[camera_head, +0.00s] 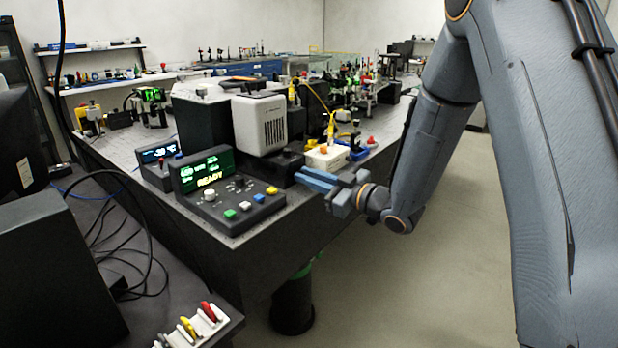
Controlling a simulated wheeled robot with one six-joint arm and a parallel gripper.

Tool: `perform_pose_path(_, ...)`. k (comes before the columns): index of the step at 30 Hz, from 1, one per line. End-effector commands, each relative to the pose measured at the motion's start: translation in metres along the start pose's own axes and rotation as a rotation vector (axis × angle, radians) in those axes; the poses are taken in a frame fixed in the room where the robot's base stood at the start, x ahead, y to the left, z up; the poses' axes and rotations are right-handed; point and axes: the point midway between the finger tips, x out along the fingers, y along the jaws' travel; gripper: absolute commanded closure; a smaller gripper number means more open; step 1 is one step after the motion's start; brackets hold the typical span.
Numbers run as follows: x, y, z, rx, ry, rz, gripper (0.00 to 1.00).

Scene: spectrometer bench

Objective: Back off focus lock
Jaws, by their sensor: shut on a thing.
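My gripper (308,179) has blue fingers and reaches in from the right at the bench's near right edge. Its fingertips are beside the low dark block (284,168) under the instrument. It is shut on a small part there, which the fingers hide. I cannot make out the shape of this part, and no focus lock shows clearly. The instrument with a light grey vented housing (260,122) stands just left of and behind the gripper. A cream box (326,158) with an orange knob on top is just behind the fingers.
A control console (229,189) with a green "READY" screen and coloured buttons stands left of the gripper. Blue parts (357,152) lie behind the wrist. A rack with red and yellow tools (199,326) is at the front. The floor (440,270) right of the bench is clear.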

Motion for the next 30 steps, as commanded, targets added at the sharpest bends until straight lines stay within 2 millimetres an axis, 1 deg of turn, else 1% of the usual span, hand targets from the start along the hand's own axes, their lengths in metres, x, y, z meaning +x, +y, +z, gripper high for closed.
perform_pose_path(5,-0.0002,-0.0001,0.0008,-0.036,0.0,0.0,1.0)
perform_pose_path(11,-0.0001,-0.0002,0.0018,-0.143,-0.001,0.0,1.0)
perform_pose_path(30,0.0,-0.0009,0.0036,-0.734,0.0,0.0,1.0)
